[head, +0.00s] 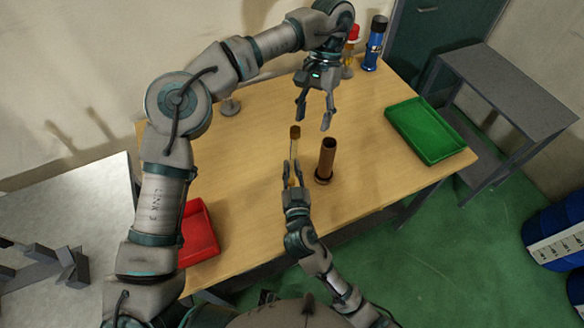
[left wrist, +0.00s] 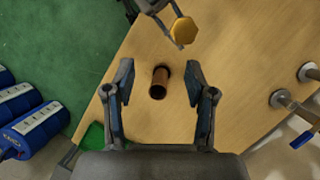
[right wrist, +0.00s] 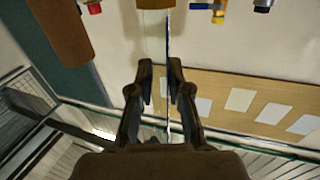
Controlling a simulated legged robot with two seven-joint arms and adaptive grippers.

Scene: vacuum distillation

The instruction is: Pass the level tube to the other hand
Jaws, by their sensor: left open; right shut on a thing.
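The level tube (head: 293,149) is a slim clear tube with a brown cap, held roughly upright over the table. My right gripper (head: 293,178) is shut on its lower part. In the right wrist view the tube (right wrist: 157,45) rises between the fingers. My left gripper (head: 313,122) is open and empty, pointing down, above and beyond the tube. In the left wrist view the tube's golden cap (left wrist: 184,30) shows beyond the open fingers, outside the gap between them.
A brown cylinder (head: 326,158) stands on the wooden table (head: 250,195) right of the tube. A green tray (head: 432,130) lies at the right, a red tray (head: 196,236) at the left. A blue bottle (head: 375,44) stands at the back. The table between cylinder and green tray is clear.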

